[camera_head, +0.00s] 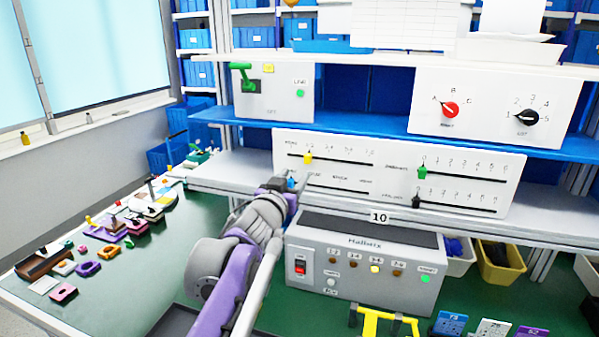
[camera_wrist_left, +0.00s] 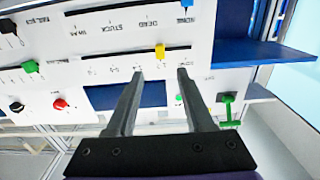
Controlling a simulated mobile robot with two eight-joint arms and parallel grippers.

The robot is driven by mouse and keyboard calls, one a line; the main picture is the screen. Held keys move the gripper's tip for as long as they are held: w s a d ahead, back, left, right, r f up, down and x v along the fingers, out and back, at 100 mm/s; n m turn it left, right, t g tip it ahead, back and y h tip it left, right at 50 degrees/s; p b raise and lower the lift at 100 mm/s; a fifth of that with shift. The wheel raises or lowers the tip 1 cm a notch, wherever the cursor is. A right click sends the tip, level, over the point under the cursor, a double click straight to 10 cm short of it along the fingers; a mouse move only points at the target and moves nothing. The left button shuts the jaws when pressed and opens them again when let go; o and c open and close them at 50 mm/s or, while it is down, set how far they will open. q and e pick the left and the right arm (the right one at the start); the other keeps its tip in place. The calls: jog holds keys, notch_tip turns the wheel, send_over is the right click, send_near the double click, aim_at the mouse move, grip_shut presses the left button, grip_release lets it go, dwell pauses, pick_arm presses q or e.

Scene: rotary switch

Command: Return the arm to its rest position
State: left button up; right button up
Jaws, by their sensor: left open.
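My left arm reaches up from the bottom of the head view, purple and grey. Its gripper (camera_head: 285,186) is in front of the left part of the white slider panel (camera_head: 390,172). In the left wrist view the gripper (camera_wrist_left: 160,74) is open, its two grey fingers apart with nothing held. The yellow slider knob (camera_head: 307,158) is just past the fingertips; in the wrist view the yellow knob (camera_wrist_left: 160,51) shows between and beyond them. A blue slider knob (camera_head: 291,183) is right by the gripper in the head view. My right gripper is not in view.
A grey control box (camera_head: 365,255) stands right of my arm. Above are a panel with a green lever (camera_head: 243,76) and a panel with red (camera_head: 450,110) and black (camera_head: 526,117) rotary knobs. Small parts lie on the green table (camera_head: 150,270) at left.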

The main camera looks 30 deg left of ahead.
pick_arm(q)
jog(key=shift+s+d, duration=0.15)
jog(key=shift+s, duration=0.55)
jog(key=shift+f, duration=0.1)
jog(key=s+d+f+m+g+h+p, duration=0.1)
jog(key=s+d+f+g, duration=0.3)
jog(key=s+f, duration=0.5)
jog(key=s+d+f+m+g+h+p, duration=0.1)
jog(key=s+d+f+g, duration=0.3)
jog(key=s+d+f, duration=0.4)
jog(key=s+d+f+g+h+p, duration=0.1)
jog(key=s+d+f+g, duration=0.3)
jog(key=s+f, duration=0.6)
notch_tip(320, 180, down, 5)
jog(key=shift+d+f+m+h, duration=0.2)
jog(key=shift+d+m+h, duration=0.2)
jog(key=shift+d+h, duration=0.5)
